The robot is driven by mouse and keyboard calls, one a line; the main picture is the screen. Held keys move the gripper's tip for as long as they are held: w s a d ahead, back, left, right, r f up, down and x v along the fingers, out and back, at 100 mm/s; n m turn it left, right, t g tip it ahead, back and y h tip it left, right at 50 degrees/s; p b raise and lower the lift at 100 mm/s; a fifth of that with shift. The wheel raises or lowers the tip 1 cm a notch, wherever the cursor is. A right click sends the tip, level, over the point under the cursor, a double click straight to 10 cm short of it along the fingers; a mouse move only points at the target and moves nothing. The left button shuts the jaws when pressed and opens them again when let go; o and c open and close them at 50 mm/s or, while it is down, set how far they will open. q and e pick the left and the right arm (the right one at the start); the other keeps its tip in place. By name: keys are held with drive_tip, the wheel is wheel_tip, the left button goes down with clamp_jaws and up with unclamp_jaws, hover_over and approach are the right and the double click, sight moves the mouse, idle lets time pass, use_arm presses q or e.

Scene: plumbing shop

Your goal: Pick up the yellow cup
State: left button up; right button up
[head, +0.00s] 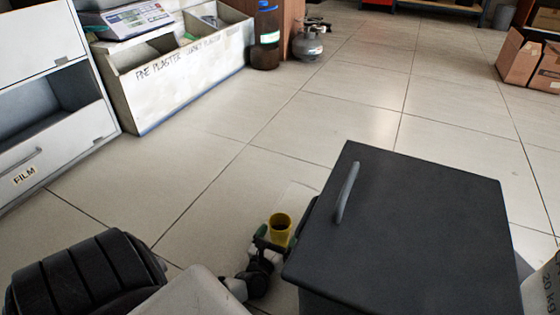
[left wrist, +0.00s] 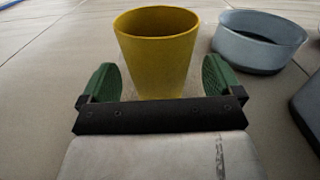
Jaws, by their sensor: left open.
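The yellow cup (head: 281,222) is upright and open at the top, just left of a dark box in the head view. It also shows large in the left wrist view (left wrist: 157,50), at the top middle. My left gripper (head: 273,241) is at the cup in the head view. In the left wrist view its green-padded fingers (left wrist: 159,82) are open, one on each side of the cup's lower part, with gaps visible. The cup's base is hidden behind the gripper's black bar. My right gripper is not in view.
A grey bowl (left wrist: 258,42) stands right of the cup in the left wrist view. The dark box with a handle (head: 420,220) is close on the right. A white bin (head: 175,85), a blue-topped bottle (head: 266,40) and cardboard boxes (head: 520,60) stand farther off. The middle tiled floor (head: 330,115) is clear.

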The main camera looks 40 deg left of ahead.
use_arm(q)
drive_tip(key=shift+x, duration=0.8)
drive_tip(key=shift+c, duration=0.4)
drive_tip(key=c, duration=1)
drive_tip(key=shift+o, duration=0.2)
drive_tip(key=shift+r, duration=0.1)
